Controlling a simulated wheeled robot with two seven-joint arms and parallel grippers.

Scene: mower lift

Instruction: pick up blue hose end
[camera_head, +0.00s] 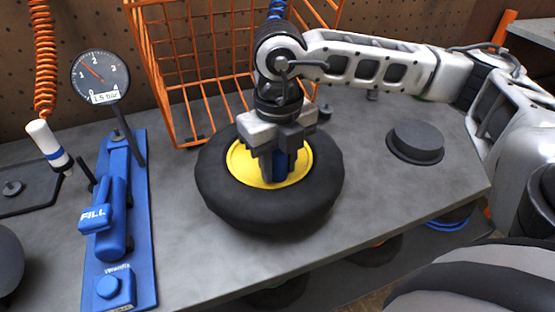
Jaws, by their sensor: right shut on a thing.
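My right gripper (276,152) points down over the yellow hub (240,163) of a black tyre (225,200) lying flat on the bench. It is shut on a small blue piece, the blue hose end (283,166), which shows between and just behind the fingers. The fingers and wrist hide most of it, and I cannot tell whether it touches the hub. A blue coiled hose (277,9) shows at the top, behind my right arm; its lower run is hidden. My left gripper is not in view.
An orange wire basket (165,75) stands behind the tyre. A blue inflator stand (115,215) with a gauge (100,76) is at left. An orange coiled hose (44,60) hangs with a white end (48,145). A dark round cap (415,142) lies right.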

